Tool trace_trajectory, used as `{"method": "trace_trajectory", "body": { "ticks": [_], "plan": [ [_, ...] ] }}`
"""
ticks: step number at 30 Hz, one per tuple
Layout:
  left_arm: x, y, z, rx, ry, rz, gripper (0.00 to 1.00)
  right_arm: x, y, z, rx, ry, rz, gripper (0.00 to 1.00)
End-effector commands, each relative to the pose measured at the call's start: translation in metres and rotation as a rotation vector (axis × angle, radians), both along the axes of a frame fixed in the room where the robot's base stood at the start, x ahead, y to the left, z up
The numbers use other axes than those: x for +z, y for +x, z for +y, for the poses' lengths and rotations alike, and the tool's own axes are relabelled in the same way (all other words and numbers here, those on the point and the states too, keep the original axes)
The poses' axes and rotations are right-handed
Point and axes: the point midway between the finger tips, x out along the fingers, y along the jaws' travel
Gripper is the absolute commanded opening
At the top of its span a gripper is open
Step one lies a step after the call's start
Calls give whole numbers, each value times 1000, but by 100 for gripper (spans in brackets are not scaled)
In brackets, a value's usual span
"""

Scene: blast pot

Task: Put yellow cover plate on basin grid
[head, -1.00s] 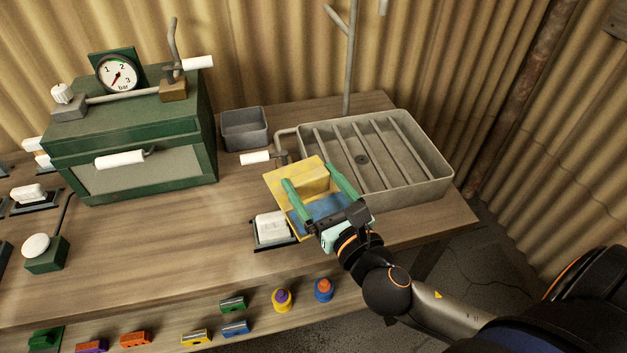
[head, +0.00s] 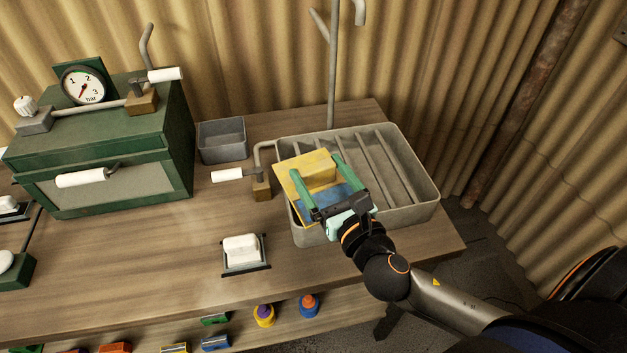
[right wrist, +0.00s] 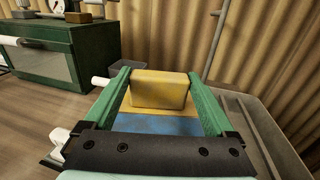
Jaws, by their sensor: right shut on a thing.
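The yellow cover plate (head: 287,177) has a raised yellow block on it and a blue area towards my gripper. My right gripper (head: 317,164) is shut on the plate by this block, one green finger on each side; the block shows between the fingers in the right wrist view (right wrist: 159,90). The plate appears over the left front part of the grey basin (head: 424,193), covering part of its rim. I cannot tell whether it touches the basin. The basin grid (head: 373,168) is a row of grey bars across the basin, bare to the right of the plate. My left gripper is not in view.
A tap with a white handle (head: 227,175) stands just left of the basin. A grey box (head: 222,141), a green cabinet with a gauge (head: 100,150) and a white soap-like block (head: 241,249) are on the bench. A grey pole (head: 333,70) rises behind the basin.

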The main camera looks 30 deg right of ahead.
Motion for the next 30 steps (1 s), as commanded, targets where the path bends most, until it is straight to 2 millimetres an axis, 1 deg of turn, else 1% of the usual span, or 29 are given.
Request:
{"method": "trace_trajectory", "body": {
  "ticks": [1,5,9,12,15,18,21,26,30],
  "plan": [
    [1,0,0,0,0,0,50,6,12,-9,-15,-11,-21,0],
    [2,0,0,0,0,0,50,-1,41,-37,-63,-21,-19,0],
    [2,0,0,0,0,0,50,-4,72,-71,-119,-21,-19,0],
    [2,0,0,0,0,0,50,-4,88,-94,-156,-14,-19,0],
    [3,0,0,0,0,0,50,-3,100,-111,-184,-3,-22,0],
    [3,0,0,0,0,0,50,-2,108,-123,-203,4,-22,0],
    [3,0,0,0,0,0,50,-2,111,-129,-213,8,-23,0],
    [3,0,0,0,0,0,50,-9,112,-131,-218,11,-20,0],
    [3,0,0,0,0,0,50,-19,112,-131,-218,10,-19,0]
  ]
}}
